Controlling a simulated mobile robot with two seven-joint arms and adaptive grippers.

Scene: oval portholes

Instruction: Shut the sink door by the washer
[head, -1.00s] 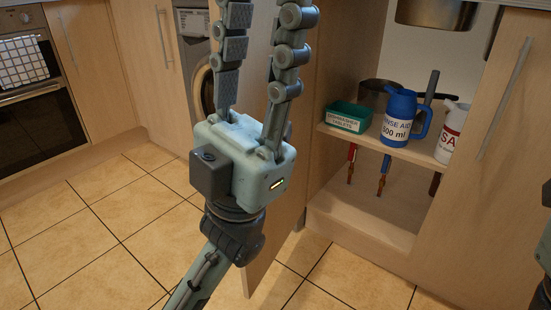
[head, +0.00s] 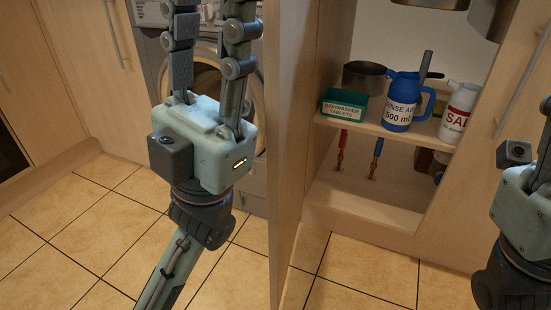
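The sink door (head: 285,200) stands open, hinged at the left side of the sink cabinet next to the washer (head: 150,60). It shows as a tall, narrow wooden panel, seen nearly edge-on. My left gripper (head: 211,35) points up, left of the door and in front of the washer. Its two fingers are apart with nothing seen between them; their tips are cut off at the top edge. I cannot tell whether it touches the door. My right gripper (head: 535,180) is at the right edge, its fingers mostly out of view.
Inside the cabinet, a shelf (head: 400,132) holds a green tablets box (head: 343,105), a blue rinse aid jug (head: 402,100), a white salt bottle (head: 457,115) and a dark pan (head: 365,76). Tiled floor (head: 75,235) is clear at left.

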